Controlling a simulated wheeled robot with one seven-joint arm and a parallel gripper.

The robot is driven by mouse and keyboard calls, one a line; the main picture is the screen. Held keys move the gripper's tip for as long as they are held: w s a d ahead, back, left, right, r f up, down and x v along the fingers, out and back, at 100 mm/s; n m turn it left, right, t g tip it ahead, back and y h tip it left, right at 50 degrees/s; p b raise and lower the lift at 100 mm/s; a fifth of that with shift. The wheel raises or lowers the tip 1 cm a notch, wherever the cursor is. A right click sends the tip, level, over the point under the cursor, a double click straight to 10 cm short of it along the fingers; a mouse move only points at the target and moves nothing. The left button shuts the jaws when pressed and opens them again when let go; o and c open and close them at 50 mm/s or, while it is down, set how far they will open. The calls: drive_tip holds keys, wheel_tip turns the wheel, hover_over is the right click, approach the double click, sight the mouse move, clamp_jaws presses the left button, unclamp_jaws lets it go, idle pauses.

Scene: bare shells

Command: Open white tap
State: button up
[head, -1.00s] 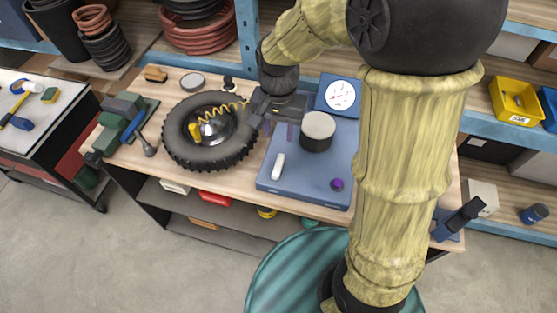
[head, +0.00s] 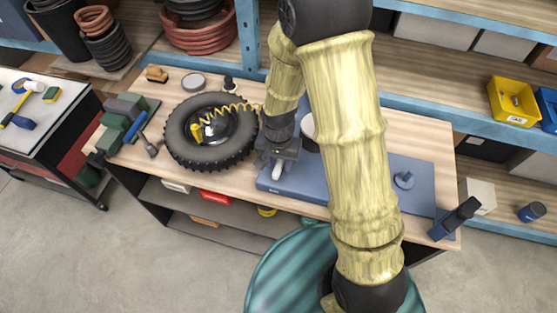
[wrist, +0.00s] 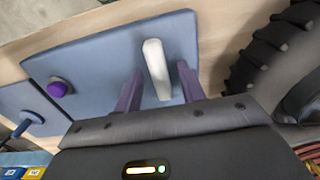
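The white tap (wrist: 157,66) is a smooth, narrow lever on the blue board (wrist: 95,58). It also shows in the head view (head: 277,171), just below my gripper (head: 277,164) and partly covered by it. In the wrist view my gripper (wrist: 159,78) is open, with one purple finger on each side of the lever. Gaps show between the lever and both fingers. How deep the fingers reach beside it is hard to tell. The lever's base is not clearly visible.
A purple knob (wrist: 57,88) stands on the board. A black tyre (head: 180,135) lies left of the board, close to my gripper. A white-topped cylinder (head: 308,128) is partly hidden behind my arm.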

clamp_jaws()
drive_tip(key=shift+n, duration=0.5)
drive_tip(key=n, duration=0.3)
drive_tip(key=shift+b, duration=0.35)
drive_tip(key=n, duration=0.9)
drive_tip(key=shift+w+n, duration=0.1)
drive_tip(key=shift+n, duration=0.2)
drive_tip(key=shift+n+p, duration=0.55)
drive_tip(key=shift+n, duration=1.65)
